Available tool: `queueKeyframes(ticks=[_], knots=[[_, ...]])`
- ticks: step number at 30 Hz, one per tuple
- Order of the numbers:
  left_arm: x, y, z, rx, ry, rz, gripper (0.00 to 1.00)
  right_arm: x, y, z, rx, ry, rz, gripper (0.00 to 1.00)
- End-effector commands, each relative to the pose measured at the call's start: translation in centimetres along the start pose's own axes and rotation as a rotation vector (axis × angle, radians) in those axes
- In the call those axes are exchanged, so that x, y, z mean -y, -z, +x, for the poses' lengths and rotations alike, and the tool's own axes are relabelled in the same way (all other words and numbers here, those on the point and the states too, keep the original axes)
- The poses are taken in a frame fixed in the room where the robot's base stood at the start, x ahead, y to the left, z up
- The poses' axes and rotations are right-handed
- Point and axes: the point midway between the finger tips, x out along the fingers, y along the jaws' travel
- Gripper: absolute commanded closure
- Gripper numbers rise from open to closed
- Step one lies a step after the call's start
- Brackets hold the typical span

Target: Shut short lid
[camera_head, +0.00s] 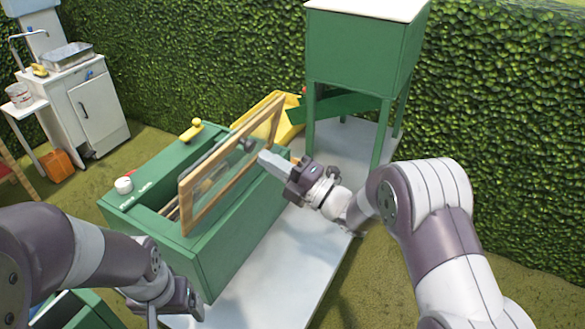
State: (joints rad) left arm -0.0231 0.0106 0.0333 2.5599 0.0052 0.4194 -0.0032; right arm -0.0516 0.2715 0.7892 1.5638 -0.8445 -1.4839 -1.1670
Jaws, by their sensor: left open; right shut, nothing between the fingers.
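A long green box (226,254) stands on the pale platform, with an opening in its top. A lid with a wooden frame (186,208) and a clear pane stands raised, close to upright, over the opening. A dark round knob (249,145) shows by the pane. My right gripper (266,158) is shut and empty at the right side of the lid, near its far end; I cannot tell whether it touches the frame. My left gripper (172,315) is open and low in front of the box's near end, partly cut by the bottom edge.
A yellow tray (289,131) lies behind the box. A tall green cabinet on legs (358,55) stands at the back right. On the box top are a yellow-handled item (191,130) and a white round item (123,185). The pale platform (290,255) is clear right of the box.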

Motion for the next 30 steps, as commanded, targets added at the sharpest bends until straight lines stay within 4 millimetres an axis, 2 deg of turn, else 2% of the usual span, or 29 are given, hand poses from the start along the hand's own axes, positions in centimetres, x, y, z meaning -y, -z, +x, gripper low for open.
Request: queueKeyframes(ticks=[3,6,23,30], knots=[[0.0,0.1,-0.7,0.0,0.0,0.0,0.16,-0.1,0.0,1.4,0.0,0.001,0.001,1.0],[0.0,0.1,-0.8,0.0,0.0,0.0,0.16,0.0,0.0,1.9,0.001,0.001,0.001,1.0],[0.0,0.1,-1.2,0.0,0.0,0.0,0.16,-0.3,0.0,2.6,0.0,0.027,-0.001,1.0],[0.0,0.4,-3.1,0.0,0.0,0.0,0.16,-1.5,0.2,5.1,-0.001,0.151,-0.01,1.0]])
